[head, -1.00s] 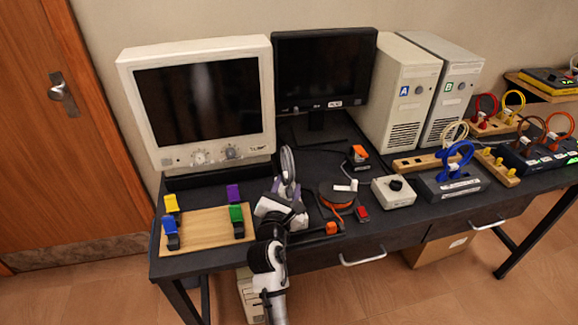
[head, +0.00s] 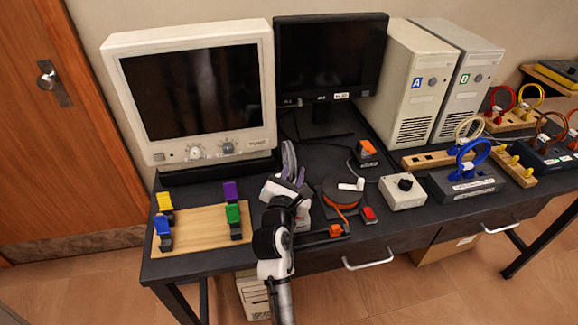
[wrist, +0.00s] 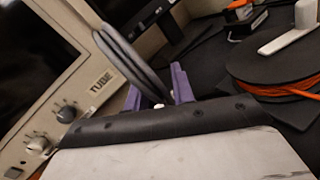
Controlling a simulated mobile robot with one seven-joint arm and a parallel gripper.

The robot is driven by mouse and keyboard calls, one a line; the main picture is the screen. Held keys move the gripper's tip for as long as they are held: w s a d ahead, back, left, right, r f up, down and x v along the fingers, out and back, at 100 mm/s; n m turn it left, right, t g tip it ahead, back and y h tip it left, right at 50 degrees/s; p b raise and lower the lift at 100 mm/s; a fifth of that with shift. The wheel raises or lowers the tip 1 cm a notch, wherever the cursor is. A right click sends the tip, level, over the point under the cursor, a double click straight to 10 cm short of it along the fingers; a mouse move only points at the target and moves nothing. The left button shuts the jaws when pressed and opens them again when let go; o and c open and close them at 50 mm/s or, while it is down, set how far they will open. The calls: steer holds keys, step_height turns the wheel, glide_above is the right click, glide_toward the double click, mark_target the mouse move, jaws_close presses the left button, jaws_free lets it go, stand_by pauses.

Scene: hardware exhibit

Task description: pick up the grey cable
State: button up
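The grey cable (head: 288,158) is a looped grey cord standing up just beyond my gripper in the head view, in front of the black monitor's left side. In the wrist view the grey cable (wrist: 126,55) rises up and to the left from between my purple fingers. My gripper (head: 296,178) is low over the desk; in the wrist view its fingers (wrist: 157,88) are apart, with the cable's lower end and a small white piece between them. The gap suggests the gripper is open around the cable. The cable's base and any finger contact are hidden.
An orange cable reel (head: 341,192) lies close to the right of my gripper. A wooden board (head: 198,231) with coloured clips is to the left. The beige monitor (head: 196,90) stands behind left. A white knob box (head: 402,192) and a blue cable (head: 472,158) are further right.

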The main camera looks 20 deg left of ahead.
jaws_close()
step_height(320, 180, up, 20)
steer(key=shift+p, duration=0.35)
